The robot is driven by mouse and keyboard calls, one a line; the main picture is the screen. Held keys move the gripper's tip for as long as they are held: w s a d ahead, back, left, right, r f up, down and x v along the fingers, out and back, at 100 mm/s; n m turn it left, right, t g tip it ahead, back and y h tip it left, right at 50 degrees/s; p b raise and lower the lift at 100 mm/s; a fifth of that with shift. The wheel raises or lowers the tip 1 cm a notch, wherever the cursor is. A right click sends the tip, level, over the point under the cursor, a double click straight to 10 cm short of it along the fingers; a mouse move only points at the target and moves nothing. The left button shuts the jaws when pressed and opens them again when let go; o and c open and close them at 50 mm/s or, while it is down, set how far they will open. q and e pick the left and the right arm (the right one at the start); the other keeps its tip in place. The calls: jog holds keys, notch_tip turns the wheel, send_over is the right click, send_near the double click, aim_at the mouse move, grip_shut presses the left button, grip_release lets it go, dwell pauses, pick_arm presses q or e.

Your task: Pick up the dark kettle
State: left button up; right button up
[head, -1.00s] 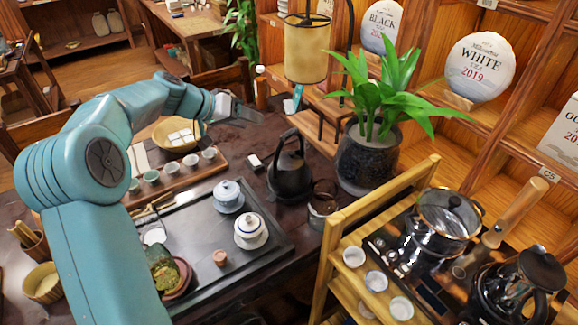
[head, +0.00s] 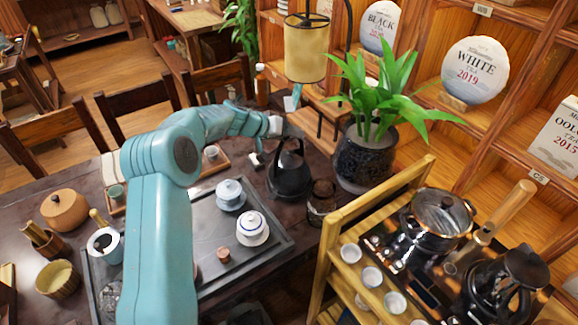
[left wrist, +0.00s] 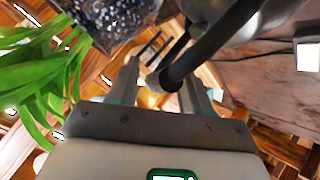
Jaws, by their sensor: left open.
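The dark kettle (head: 290,178) stands upright on the dark table, just past the tea tray's far right corner, with its hoop handle raised. My left gripper (head: 291,129) is at the top of this handle, coming from the left. In the left wrist view the open fingers (left wrist: 163,88) stand on either side of the black handle (left wrist: 210,52), and I see no closed grip on it. The kettle's grey-black body shows at the top of that view, partly cut off. My right gripper is in neither view.
The tea tray (head: 272,254) holds two lidded white cups (head: 230,194) (head: 251,228). A potted plant (head: 364,158) stands close right of the kettle, a dark glass jar (head: 321,198) in front. A wooden cart (head: 340,232) at right carries a glass pot (head: 440,222) and another dark kettle (head: 503,288).

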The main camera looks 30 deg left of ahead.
pick_arm(q)
jog(key=c, duration=0.3)
grip_shut()
dwell(1.1)
dwell(0.3)
